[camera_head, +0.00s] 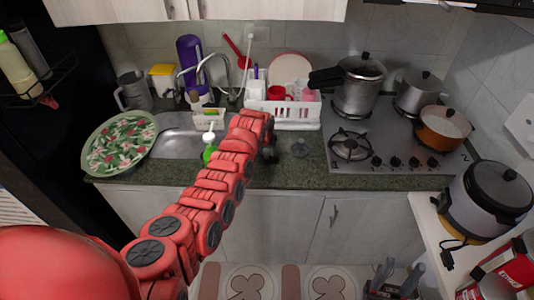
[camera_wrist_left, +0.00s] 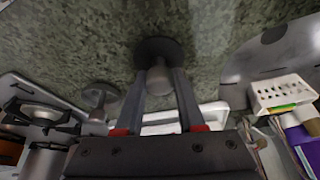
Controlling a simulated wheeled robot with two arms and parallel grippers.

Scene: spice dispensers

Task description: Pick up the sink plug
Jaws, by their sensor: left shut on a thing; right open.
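My left gripper (camera_head: 267,152) reaches over the counter, its tips mostly hidden by my own arm in the head view. In the left wrist view its fingers (camera_wrist_left: 159,85) are shut on the knob of a dark round sink plug (camera_wrist_left: 157,49). The plug's disc faces the counter; I cannot tell whether it touches. A second, similar grey plug-like piece (camera_head: 300,148) stands on the counter to the right, apart from the gripper. It also shows in the left wrist view (camera_wrist_left: 100,96). My right gripper (camera_head: 400,279) is open and empty, low at the bottom right.
The sink (camera_head: 178,145) lies left of my arm, with a patterned round tray (camera_head: 119,143) beside it. A white dish rack (camera_head: 298,116) stands behind the gripper. The stove (camera_head: 395,135) with pots is to the right. A small strip of counter (camera_head: 300,172) is clear in front.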

